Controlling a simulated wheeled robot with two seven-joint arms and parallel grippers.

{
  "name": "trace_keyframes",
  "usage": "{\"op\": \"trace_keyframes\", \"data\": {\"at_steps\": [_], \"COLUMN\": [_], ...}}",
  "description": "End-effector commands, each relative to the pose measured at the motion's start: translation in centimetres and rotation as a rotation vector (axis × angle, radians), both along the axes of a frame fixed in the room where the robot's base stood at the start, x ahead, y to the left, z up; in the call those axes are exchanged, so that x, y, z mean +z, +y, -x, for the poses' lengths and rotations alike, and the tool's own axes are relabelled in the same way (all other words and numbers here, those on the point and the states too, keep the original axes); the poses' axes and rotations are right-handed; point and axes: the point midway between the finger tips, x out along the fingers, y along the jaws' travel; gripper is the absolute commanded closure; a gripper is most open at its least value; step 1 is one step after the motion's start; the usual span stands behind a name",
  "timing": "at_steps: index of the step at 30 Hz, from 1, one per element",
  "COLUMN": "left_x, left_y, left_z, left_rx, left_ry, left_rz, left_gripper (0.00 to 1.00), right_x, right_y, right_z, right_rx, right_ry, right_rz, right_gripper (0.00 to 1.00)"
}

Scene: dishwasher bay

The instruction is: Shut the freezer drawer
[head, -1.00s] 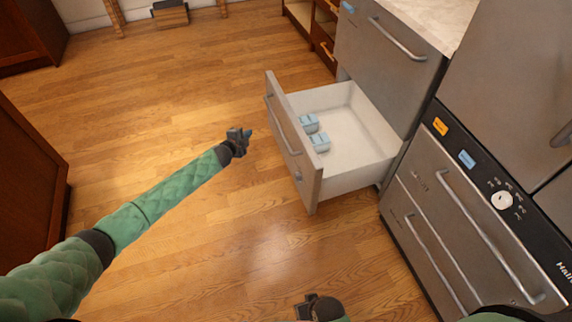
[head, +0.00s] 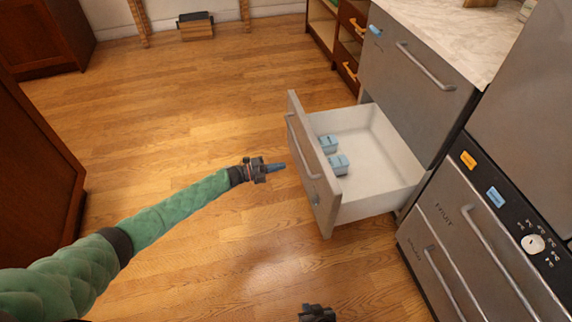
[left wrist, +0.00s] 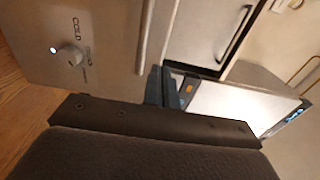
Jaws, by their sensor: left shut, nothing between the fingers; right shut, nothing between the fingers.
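The freezer drawer (head: 311,170) is pulled well out of its grey cabinet in the head view. It has a grey front with a bar handle and a white interior, and two light blue boxes (head: 338,163) lie inside near the front. My left gripper (head: 277,167) is shut and empty, just left of the drawer front and pointing at it. In the left wrist view the drawer front (left wrist: 95,45) shows with its handle and a knob, beyond the shut fingers (left wrist: 160,88). Contact cannot be told. My right gripper (head: 316,312) is shut and empty at the bottom edge of the head view.
A grey appliance (head: 480,225) with handles and a dial stands right of the drawer. A closed drawer (head: 415,75) sits above, under a marble counter (head: 460,35). Wooden drawers (head: 348,45) stand behind. The wooden floor (head: 190,130) left of the drawer is clear.

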Motion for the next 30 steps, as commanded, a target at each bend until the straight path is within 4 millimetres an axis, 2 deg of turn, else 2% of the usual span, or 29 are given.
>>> {"op": "trace_keyframes", "data": {"at_steps": [12,18,24,30], "left_x": [0.1,0.0,0.0,0.0], "left_y": [-7.1,-9.9,-11.4,-11.7], "left_z": [-2.3,-3.2,-3.7,-3.8], "left_rx": [0.001,0.001,0.002,0.003], "left_ry": [0.003,0.002,0.002,0.002], "left_rz": [0.002,0.000,0.000,0.000], "left_gripper": [1.00,1.00,1.00,1.00], "right_x": [0.6,0.9,1.0,0.9], "right_y": [0.0,0.1,0.1,0.1], "right_z": [0.0,0.0,0.1,0.1], "right_rx": [0.001,0.001,0.002,0.002], "right_ry": [0.001,0.001,0.002,0.003], "right_rz": [-0.001,-0.001,-0.001,-0.001], "right_gripper": [1.00,1.00,1.00,1.00]}}
